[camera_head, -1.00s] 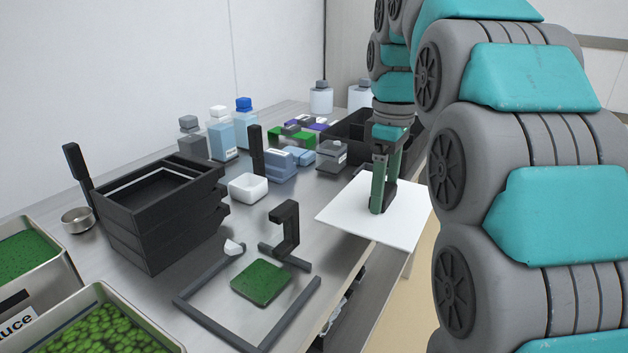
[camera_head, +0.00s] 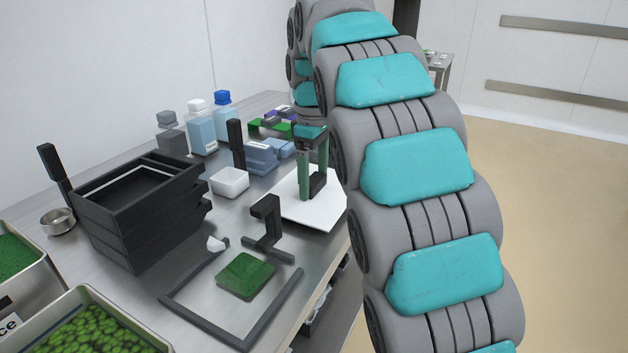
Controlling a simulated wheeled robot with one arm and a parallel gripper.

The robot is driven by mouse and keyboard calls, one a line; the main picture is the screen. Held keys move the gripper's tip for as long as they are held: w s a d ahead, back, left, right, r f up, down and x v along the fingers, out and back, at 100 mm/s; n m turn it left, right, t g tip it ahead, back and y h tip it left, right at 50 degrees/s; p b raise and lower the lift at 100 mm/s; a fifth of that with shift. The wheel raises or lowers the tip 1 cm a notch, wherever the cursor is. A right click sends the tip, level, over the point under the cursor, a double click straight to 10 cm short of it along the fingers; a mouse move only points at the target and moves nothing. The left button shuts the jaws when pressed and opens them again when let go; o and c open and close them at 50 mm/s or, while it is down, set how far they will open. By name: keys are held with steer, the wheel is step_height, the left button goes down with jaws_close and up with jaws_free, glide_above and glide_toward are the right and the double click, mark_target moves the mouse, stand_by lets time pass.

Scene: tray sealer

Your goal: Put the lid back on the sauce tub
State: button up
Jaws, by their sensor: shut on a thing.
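My gripper (camera_head: 312,187) has green fingers pointing down. It is shut on a flat white square lid (camera_head: 312,213), which looks level at the fingertips, near the right edge of the steel table. My arm hides the lid's right part. How high it is above the table is hard to tell. At the lower left, a steel tub (camera_head: 42,282) with a label ending in "ce" holds a green fill; it looks like the sauce tub. It is open, cut off by the picture edge, and far from my gripper.
A steel tub (camera_head: 158,338) of green lumps stands beside it. Stacked black trays (camera_head: 150,243), a small steel bowl (camera_head: 58,222), a white bowl (camera_head: 229,182), a black bracket (camera_head: 268,218) and a dark frame (camera_head: 205,318) around a green tray (camera_head: 246,276) occupy the table. Bottles (camera_head: 202,132) stand behind.

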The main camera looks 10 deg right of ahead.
steer(key=shift+f, duration=0.4)
steer(key=shift+f, duration=0.1)
steer(key=o, duration=1.2)
